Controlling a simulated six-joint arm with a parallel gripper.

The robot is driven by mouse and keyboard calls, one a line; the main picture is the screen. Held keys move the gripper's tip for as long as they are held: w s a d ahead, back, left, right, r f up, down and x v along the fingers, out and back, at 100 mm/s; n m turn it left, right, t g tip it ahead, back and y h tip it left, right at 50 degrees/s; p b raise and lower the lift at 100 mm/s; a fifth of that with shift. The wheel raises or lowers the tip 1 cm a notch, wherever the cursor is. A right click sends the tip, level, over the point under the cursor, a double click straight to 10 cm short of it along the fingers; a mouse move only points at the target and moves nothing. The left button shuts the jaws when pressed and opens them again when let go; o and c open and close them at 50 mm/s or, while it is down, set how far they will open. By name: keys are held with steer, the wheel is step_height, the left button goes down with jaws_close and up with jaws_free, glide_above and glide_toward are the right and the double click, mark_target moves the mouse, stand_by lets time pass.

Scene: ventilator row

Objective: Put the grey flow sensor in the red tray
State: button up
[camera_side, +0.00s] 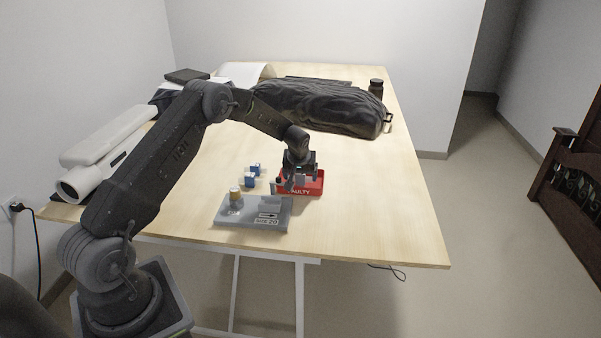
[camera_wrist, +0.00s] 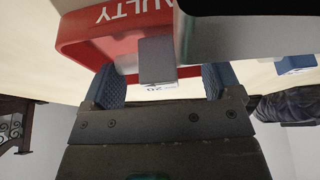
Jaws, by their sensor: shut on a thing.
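The grey flow sensor (camera_wrist: 158,62) is a small block with a printed label and a pale tube stub at its side. It sits between the two fingers of my gripper (camera_wrist: 162,84), which is shut on it. In the side view my gripper (camera_side: 289,184) points down at the left part of the red tray (camera_side: 316,188). The tray, lettered "FAULTY", also shows behind the sensor in the wrist view (camera_wrist: 90,28). I cannot tell the sensor's exact height or whether it touches the tray.
A grey board (camera_side: 250,222) carrying a brown-topped part (camera_side: 235,192) stands in front, left of the tray. Blue-and-white parts (camera_side: 250,180) lie behind the board. A black bag (camera_side: 325,105) lies at the back. The table's right side is clear.

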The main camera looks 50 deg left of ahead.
steer(key=o, duration=0.7)
steer(key=shift+o, duration=0.2)
steer(key=shift+r, duration=0.1)
steer(key=shift+r, duration=0.35)
steer(key=s+d+r+m, duration=0.1)
steer(key=s+d+r, duration=0.25)
steer(key=r, duration=0.55)
steer(key=s+d+r, duration=0.3)
steer(key=d+r, duration=0.2)
steer(key=r, duration=0.4)
steer(key=s+d+r+m+t+h, duration=0.1)
steer(key=s+d+r+m, duration=0.2)
steer(key=s+d+r, duration=0.5)
steer(key=s+d+m, duration=0.1)
steer(key=s+d, duration=0.2)
steer(key=s, duration=0.4)
steer(key=s+d+m+t+h, duration=0.1)
steer(key=s+d+m, duration=0.1)
steer(key=s+d, duration=0.2)
steer(key=s+d+m+h, duration=0.1)
steer(key=s+d+m, duration=0.1)
steer(key=s, duration=0.8)
steer(key=shift+s+d+t, duration=0.2)
steer(key=shift+d+t, duration=0.1)
steer(key=shift+d, duration=0.6)
